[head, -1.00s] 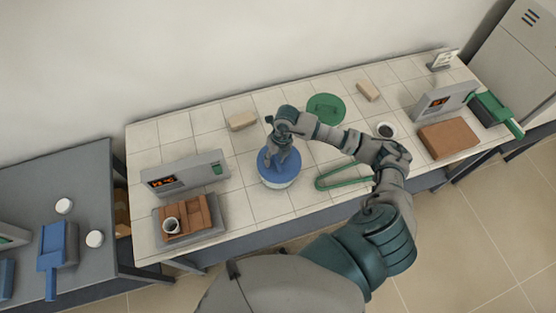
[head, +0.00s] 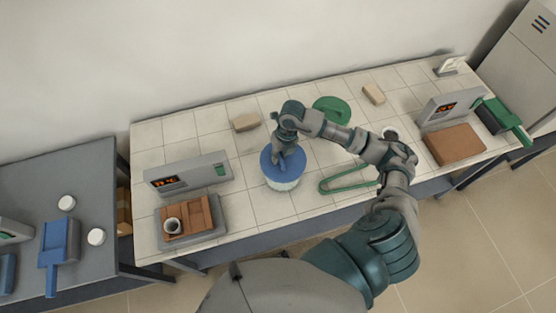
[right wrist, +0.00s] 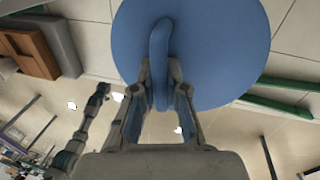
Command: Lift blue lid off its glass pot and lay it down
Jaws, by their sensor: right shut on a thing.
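The blue lid (head: 274,165) is a round disc with a bar handle on top. My right gripper (head: 284,161) is shut on that handle from above. The handle (right wrist: 160,62) shows between the two fingers in the right wrist view, with the lid (right wrist: 215,45) spread out beyond them. The glass pot (head: 285,184) stands on the tiled bench below the lid, and its pale side shows under the lid's front edge. The lid appears slightly raised above the pot, though the gap is hard to make out. My left gripper is not in the head view.
A green triangle frame (head: 345,188) lies right of the pot, a green disc (head: 331,110) behind it. Pale blocks (head: 246,122) (head: 373,94) lie at the back. A furnace panel (head: 188,174) and brown brick tray (head: 198,216) with a cup stand left. Bare tiles lie around the pot.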

